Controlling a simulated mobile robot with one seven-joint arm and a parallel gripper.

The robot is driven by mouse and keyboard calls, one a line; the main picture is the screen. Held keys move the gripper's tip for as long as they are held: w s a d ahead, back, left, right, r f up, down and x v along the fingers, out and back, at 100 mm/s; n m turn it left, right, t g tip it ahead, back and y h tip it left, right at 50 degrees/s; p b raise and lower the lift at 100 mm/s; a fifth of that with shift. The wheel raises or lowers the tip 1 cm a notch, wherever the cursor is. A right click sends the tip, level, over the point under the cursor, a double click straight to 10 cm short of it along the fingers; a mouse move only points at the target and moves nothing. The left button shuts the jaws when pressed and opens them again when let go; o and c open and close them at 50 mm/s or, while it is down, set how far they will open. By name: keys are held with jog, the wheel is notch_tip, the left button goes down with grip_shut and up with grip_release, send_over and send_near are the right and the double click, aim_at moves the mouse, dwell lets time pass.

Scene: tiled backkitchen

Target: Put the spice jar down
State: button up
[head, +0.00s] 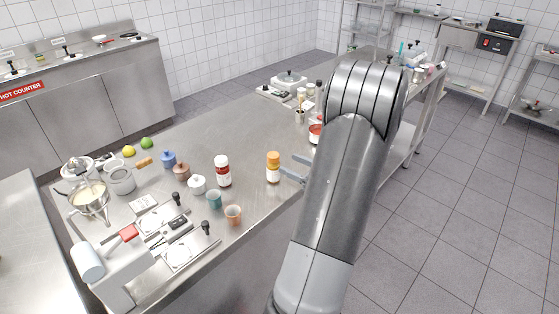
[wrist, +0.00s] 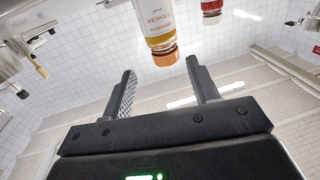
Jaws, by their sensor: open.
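The spice jar (head: 273,168) has an orange cap, a white label and yellowish contents. It stands upright on the steel counter (head: 255,125) in the head view. My gripper (head: 287,168) is open, just to the right of the jar, at the end of my arm. In the wrist view the jar (wrist: 158,25) appears upside down beyond the open fingertips (wrist: 161,69), roughly in line with the gap. The fingers look apart from the jar and hold nothing.
A teal cup (head: 214,200), an orange cup (head: 233,215) and a white pot (head: 197,185) are nearby. More containers stand behind my arm. Bare counter lies behind the spice jar.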

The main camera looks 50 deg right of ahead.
jog(key=s, duration=0.2)
jog(key=shift+s+d, duration=0.25)
jog(key=shift+s, duration=0.1)
jog(key=shift+o, duration=0.9)
jog(key=shift+s, duration=0.55)
